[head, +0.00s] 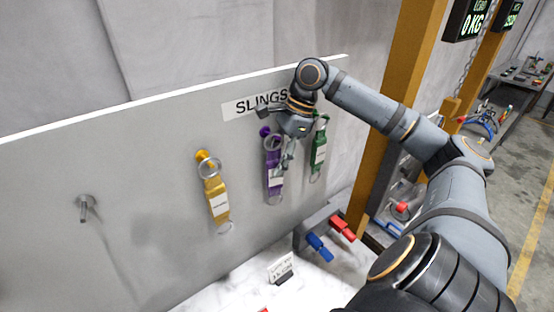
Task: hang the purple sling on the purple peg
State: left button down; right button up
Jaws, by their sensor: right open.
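The purple sling (272,172) hangs against the grey board marked "SLINGS". Its upper ring is at the purple peg (264,131), and the sling hangs straight down below it. My right gripper (287,158) is open, just right of the sling's upper part and in front of the board. The gripper partly covers the sling's right edge, and I cannot tell whether they touch. My left gripper is not in view.
A yellow sling (216,198) hangs on a yellow peg to the left, and a green sling (318,152) hangs close to the right of my gripper. A bare grey peg (85,203) is at far left. Blue (319,247) and red (342,228) handled items lie below.

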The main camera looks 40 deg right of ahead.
jog(key=v, duration=0.7)
jog(key=shift+d+r, duration=0.15)
jog(key=shift+r, duration=0.05)
